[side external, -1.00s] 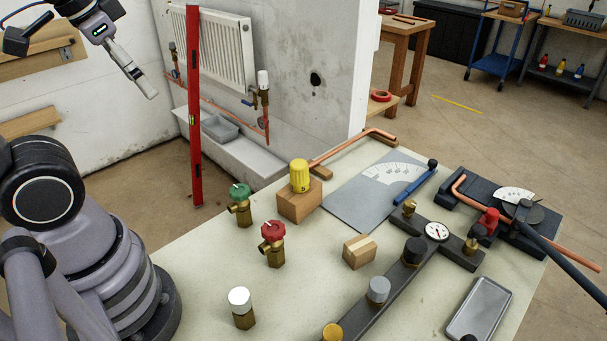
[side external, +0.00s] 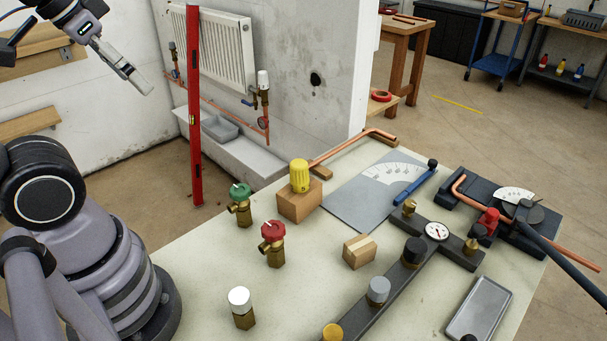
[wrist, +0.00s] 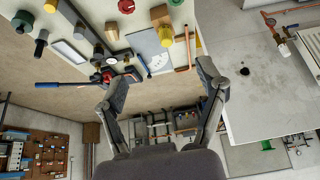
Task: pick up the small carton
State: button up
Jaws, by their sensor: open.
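The small carton (side external: 359,251) is a little brown box with a paler strip along its top. It sits on the pale bench between the red-handled valve and the dark bar manifold. In the wrist view a small tan block (wrist: 112,32) near the top looks like the same carton. My gripper (side external: 139,81) is high at the upper left in the side view, far from the carton. In the wrist view my gripper (wrist: 164,84) has its two fingers spread wide with nothing between them.
Near the carton stand a red-handled valve (side external: 274,243), a wooden block (side external: 300,206) with a yellow-capped valve, and a manifold (side external: 391,283) with several caps. A tall red level (side external: 195,120) stands by the radiator (side external: 215,48). A concrete wall (side external: 320,65) rises behind the bench.

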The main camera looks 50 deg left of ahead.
jog(key=shift+o, duration=0.7)
jog(key=t+h, duration=0.2)
jog(key=t, duration=0.3)
send_over(358, 245)
jog(key=s+a, duration=0.3)
notch_tip(358, 245, down, 26)
jog(key=s+f+m, duration=0.1)
jog(key=f, duration=0.2)
jog(key=s+d+f+t, duration=0.1)
jog(key=s+f, duration=0.1)
jog(key=f, duration=0.1)
jog(key=s+f+m+t+h, duration=0.1)
jog(key=f, duration=0.2)
jog(key=shift+s+d+m, duration=0.15)
jog(key=shift+m, duration=0.15)
jog(key=shift+f, duration=0.2)
jog(key=x, duration=0.7)
jog(key=shift+d+r, duration=0.1)
jog(key=shift+r, duration=0.05)
